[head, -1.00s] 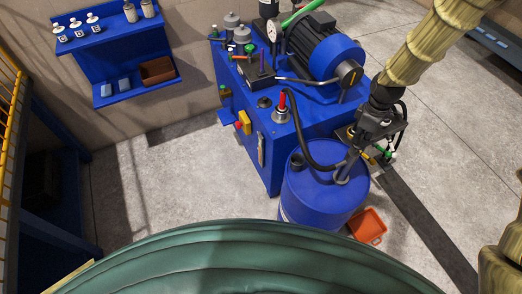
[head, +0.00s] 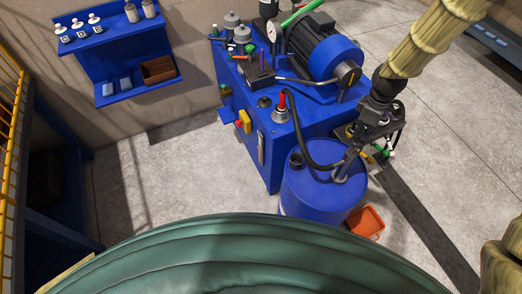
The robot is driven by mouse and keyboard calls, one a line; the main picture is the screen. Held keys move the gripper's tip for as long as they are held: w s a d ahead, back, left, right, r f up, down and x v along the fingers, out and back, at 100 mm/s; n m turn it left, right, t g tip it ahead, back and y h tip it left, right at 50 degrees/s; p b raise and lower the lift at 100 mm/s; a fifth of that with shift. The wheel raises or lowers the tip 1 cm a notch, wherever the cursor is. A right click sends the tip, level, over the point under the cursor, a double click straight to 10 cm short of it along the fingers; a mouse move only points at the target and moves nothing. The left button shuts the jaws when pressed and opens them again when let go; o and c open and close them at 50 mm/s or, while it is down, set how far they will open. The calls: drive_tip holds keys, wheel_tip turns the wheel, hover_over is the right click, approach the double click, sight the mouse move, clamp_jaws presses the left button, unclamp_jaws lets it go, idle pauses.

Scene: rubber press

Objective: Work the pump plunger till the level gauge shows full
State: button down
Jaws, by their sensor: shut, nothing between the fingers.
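The blue drum (head: 318,200) stands in front of the blue power unit. A grey hand pump (head: 342,172) rises from its lid, and a black hose (head: 299,132) runs from the pump to the unit. My gripper (head: 357,146) is shut at the upper end of the pump, with nothing held. It hides the plunger's handle, and whether it touches the plunger cannot be told. The narrow upright level gauge (head: 261,149) is on the front of the power unit (head: 283,160); its level is too small to read.
An orange tray (head: 367,222) lies on the floor right of the drum. A motor (head: 318,46) and a dial (head: 278,31) sit on the unit. A blue shelf (head: 135,88) with bottles hangs on the wall. Open floor (head: 180,180) lies left of the unit.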

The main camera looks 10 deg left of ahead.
sight(358, 140)
drive_tip(key=shift+f, duration=0.1)
idle(0.7)
drive_tip(key=shift+f+b, duration=1.65)
drive_tip(key=shift+f, duration=1.8)
drive_tip(key=shift+r+p, duration=2.5)
drive_tip(key=shift+r, duration=1.1)
drive_tip(key=shift+f, duration=0.1)
drive_tip(key=shift+f+b, duration=1.8)
drive_tip(key=shift+f, duration=1.65)
drive_tip(key=shift+r, duration=0.15)
drive_tip(key=shift+r+p, duration=2.4)
drive_tip(key=shift+r, duration=0.95)
